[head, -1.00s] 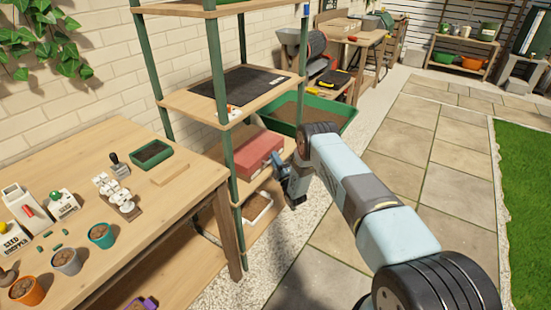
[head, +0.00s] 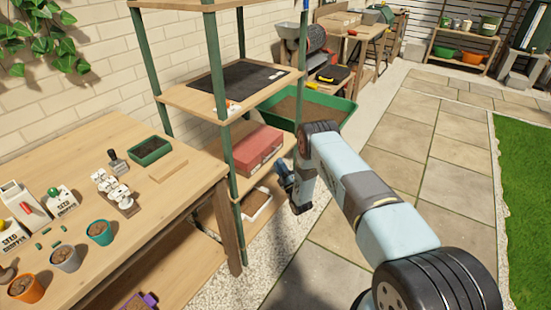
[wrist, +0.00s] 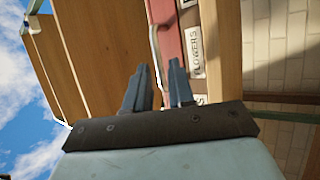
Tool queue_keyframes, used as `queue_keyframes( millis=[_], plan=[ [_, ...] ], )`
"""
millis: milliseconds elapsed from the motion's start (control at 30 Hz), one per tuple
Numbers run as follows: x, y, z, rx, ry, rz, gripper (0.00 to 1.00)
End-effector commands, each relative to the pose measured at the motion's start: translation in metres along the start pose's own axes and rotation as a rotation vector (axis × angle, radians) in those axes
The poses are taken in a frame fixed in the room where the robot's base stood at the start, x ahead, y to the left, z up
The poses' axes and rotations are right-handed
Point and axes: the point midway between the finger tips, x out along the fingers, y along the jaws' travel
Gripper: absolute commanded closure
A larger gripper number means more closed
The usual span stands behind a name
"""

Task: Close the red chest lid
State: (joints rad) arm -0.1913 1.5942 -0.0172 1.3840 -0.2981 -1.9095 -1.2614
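The red chest (head: 258,147) sits on a wooden shelf of the green-post rack in the head view. Its lid appears down or nearly down; I cannot tell whether it is fully shut. In the wrist view its red side (wrist: 168,38) shows beyond my fingers, beside a pale label reading "FLOWERS" (wrist: 196,50). My gripper (head: 283,176) is just off the rack's right front side, lower than the chest top.
A shelf (head: 250,97) with a dark mat is above the chest, and a white tray (head: 256,204) is below. A rack post (head: 301,80) stands near my arm. A green soil tub (head: 325,108) is behind. Open paving (head: 400,140) lies right.

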Motion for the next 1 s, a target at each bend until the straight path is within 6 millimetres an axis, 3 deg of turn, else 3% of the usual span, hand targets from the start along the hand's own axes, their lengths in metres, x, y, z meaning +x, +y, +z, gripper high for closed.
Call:
queue_keyframes(
  millis=[267, 600, 1000],
  plan=[
    [-0.056, 0.001, 0.002, 0.000, -0.004, 0.000, 0.77],
    [-0.075, 0.000, 0.003, 0.001, -0.005, -0.002, 0.77],
    [-0.080, 0.002, 0.002, 0.000, -0.001, 0.004, 0.77]
  ],
)
